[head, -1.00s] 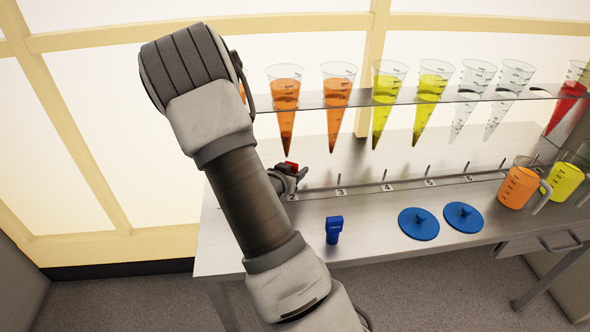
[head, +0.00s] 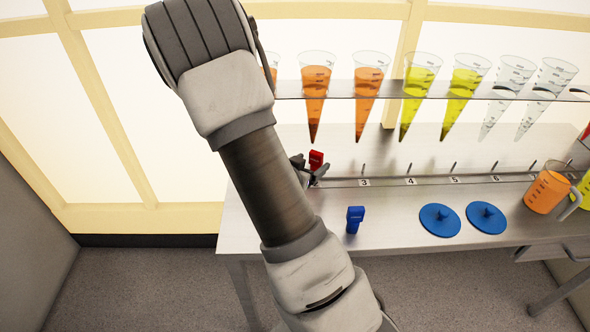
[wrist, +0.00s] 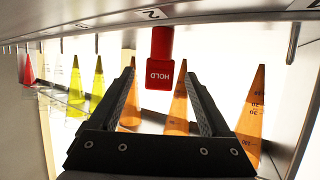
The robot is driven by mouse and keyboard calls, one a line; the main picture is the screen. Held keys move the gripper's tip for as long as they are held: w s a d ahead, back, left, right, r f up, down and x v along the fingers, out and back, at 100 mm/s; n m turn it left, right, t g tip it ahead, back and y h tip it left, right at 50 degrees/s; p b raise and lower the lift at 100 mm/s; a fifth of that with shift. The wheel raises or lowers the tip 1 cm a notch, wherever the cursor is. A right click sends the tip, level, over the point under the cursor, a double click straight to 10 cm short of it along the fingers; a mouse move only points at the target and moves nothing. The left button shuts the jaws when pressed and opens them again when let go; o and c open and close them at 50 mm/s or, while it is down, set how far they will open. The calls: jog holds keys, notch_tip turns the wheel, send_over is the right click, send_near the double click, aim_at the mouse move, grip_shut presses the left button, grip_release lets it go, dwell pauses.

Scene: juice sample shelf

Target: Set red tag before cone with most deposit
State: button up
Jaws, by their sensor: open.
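The red tag (head: 316,160), marked HOLD, stands upright at the rail by slot 2, below an orange cone (head: 315,90). In the upside-down wrist view the red tag (wrist: 159,62) shows just beyond and between my fingertips, with a gap on each side. My gripper (head: 308,174) is open and empty in front of it; its spread fingers show in the wrist view (wrist: 158,75). Another orange cone (head: 369,92), yellow cones (head: 419,90) and clear cones (head: 507,90) hang in the rack. Their tips look dark, but deposit depths are too small to compare. My arm hides the rack's left end.
A blue tag (head: 355,219) and two blue discs (head: 440,220) lie in front of the numbered rail (head: 432,181). An orange jug (head: 546,188) stands at right. The clear shelf (head: 390,89) runs above the bench (head: 285,238). The bench front is otherwise clear.

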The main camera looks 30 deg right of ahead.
jog(key=p+v, duration=0.5)
jog(key=v, duration=0.5)
jog(key=shift+s+a+r, duration=0.15)
jog(key=shift+s+a, duration=0.05)
jog(key=shift+a, duration=0.1)
